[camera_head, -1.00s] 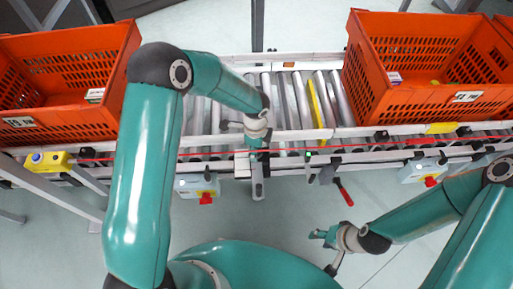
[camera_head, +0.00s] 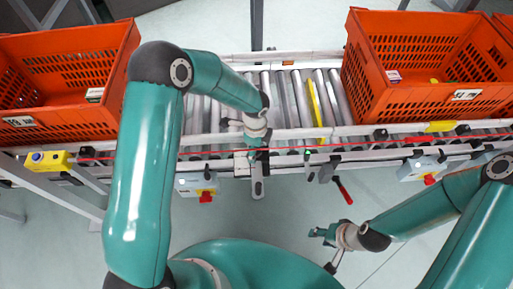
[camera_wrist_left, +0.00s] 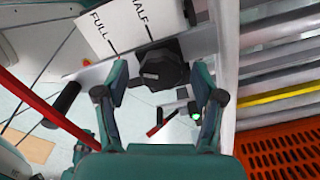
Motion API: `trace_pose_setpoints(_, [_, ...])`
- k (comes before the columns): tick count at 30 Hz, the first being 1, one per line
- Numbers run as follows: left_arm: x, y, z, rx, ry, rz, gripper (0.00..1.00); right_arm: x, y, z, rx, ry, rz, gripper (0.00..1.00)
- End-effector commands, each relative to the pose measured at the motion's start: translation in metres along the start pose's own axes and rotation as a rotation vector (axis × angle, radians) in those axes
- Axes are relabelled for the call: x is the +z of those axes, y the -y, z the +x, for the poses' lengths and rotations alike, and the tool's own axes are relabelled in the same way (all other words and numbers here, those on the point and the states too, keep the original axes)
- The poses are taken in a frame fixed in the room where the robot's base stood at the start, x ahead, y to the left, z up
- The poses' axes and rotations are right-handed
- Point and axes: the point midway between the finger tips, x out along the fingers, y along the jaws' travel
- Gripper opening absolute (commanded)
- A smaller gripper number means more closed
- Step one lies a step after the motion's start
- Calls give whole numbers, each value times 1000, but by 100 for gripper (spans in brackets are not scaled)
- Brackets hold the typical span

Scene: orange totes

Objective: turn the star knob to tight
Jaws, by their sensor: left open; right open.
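The black star knob (camera_wrist_left: 165,66) shows in the left wrist view, just beyond the fingertips of my left gripper (camera_wrist_left: 160,82). A light mark shows on its face. My left gripper is open, one finger to each side of the knob; I see no clear grip on it. In the head view my left gripper (camera_head: 256,145) is over the conveyor's near rail, and the knob cannot be made out there. A white card (camera_wrist_left: 126,24) marked FULL and HALF lies beside the knob. No "tight" marking is readable. My right gripper (camera_head: 324,250) is open and empty above the floor.
The roller conveyor (camera_head: 222,140) runs across the view. One orange tote (camera_head: 62,60) stands at left and another (camera_head: 405,100) at right. A red-handled lever (camera_head: 343,191) and boxes with red knobs (camera_head: 196,186) hang from the near rail. Floor in front is clear.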

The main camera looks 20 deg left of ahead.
Motion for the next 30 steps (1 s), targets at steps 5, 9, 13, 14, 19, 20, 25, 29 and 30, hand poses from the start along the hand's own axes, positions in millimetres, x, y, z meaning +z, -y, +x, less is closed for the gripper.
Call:
trace_pose_setpoints(5, [1, 0, -1, -1, 1, -1, 68, 0, 0, 0, 0, 0, 0, 45])
trace_pose_setpoints(9, [1, 1, -11, -3, 1, -3, 68, 0, 0, -1, 0, 0, 0, 45])
trace_pose_setpoints(13, [1, 1, -30, -5, 1, -2, 68, 0, 0, -1, 0, 0, 0, 45])
trace_pose_setpoints(14, [0, 1, -36, -5, 0, -2, 68, 0, 0, 0, 0, 0, 0, 45])
trace_pose_setpoints(19, [0, 1, -71, -6, 0, -1, 68, 0, 0, 0, 0, 0, 0, 45])
trace_pose_setpoints(20, [0, 1, -76, -6, 1, -1, 68, 0, 0, 0, 0, 0, 0, 45])
trace_pose_setpoints(25, [0, 0, -104, -3, 0, -1, 68, 0, 0, 0, 0, 0, 0, 45])
trace_pose_setpoints(29, [0, 0, -115, -1, 0, 0, 68, 0, 0, 0, 0, 0, 0, 45])
trace_pose_setpoints(30, [0, 0, -117, -1, 0, 0, 68, 0, 0, 0, 0, 0, 0, 45])
